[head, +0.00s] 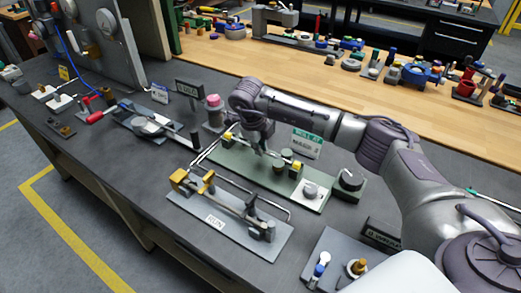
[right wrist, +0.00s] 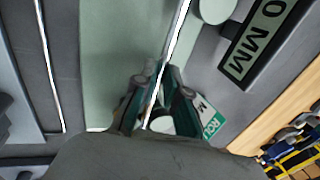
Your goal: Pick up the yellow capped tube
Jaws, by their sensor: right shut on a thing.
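The yellow capped tube shows in the head view by its yellow ends, one at the left (head: 228,136) and one at the right (head: 296,167). It lies low across the green plate (head: 236,160). My right gripper (head: 262,150) comes down over its middle and is shut on it, hiding that part. In the right wrist view the gripper (right wrist: 160,98) has its fingers close together, with a pale piece partly seen between them; the yellow ends do not show there. My left gripper is not in view.
In front lies a grey plate marked RUN (head: 215,219) with a brass and grey linkage. A dark knob block (head: 348,184) stands right of the green plate. A pink-topped post (head: 214,110) stands behind left. A small tray (head: 322,252) with upright parts is at front right.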

